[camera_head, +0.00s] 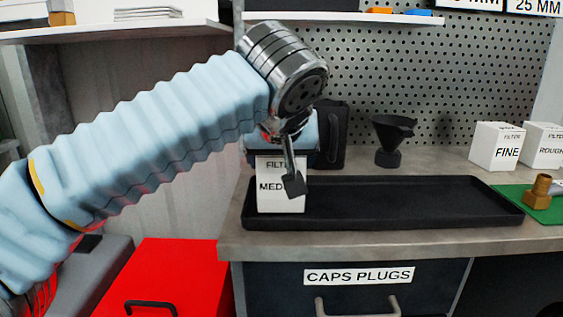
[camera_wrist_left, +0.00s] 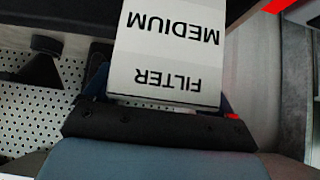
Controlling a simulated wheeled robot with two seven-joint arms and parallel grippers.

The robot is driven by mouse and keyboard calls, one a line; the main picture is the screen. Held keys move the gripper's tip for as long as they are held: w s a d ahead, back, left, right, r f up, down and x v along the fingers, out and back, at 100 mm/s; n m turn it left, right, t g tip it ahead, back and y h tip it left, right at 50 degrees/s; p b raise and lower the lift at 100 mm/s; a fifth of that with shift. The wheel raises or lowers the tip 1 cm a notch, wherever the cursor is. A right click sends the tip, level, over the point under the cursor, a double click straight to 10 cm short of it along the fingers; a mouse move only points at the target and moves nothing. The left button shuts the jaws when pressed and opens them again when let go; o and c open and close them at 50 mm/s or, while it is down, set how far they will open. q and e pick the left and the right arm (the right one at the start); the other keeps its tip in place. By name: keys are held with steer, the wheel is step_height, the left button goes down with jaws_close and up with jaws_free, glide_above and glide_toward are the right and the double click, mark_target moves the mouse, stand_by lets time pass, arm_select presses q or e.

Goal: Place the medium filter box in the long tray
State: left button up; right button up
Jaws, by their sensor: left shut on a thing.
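The medium filter box (camera_head: 270,196), white with black "FILTER MEDIUM" lettering, is upright at the left end of the long black tray (camera_head: 400,222). Its base appears within the tray's outline; I cannot tell whether it touches the tray floor. My left gripper (camera_head: 293,184) is shut on the box from above, with one dark finger across its front right side. In the left wrist view the box (camera_wrist_left: 168,55) shows its lettering upside down, close against the gripper. My right gripper is not in view.
The rest of the tray is empty. White filter boxes marked fine (camera_head: 495,148) and rough (camera_head: 543,146) stand at right, near a brass fitting (camera_head: 541,188) on a green mat (camera_head: 545,212). A black funnel (camera_head: 391,138) and a dark container (camera_head: 333,135) stand behind the tray.

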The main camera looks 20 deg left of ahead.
arm_select(q)
steer(key=o, duration=0.8)
steer(key=shift+f, duration=0.15)
steer(key=shift+o, duration=1.4)
steer(key=shift+s+r, duration=0.1)
steer(key=shift+r, duration=0.3)
steer(key=p+v, duration=0.3)
steer(key=v, duration=0.8)
steer(key=shift+s+d, duration=0.15)
steer(key=shift+s, duration=0.15)
steer(key=shift+r, duration=0.15)
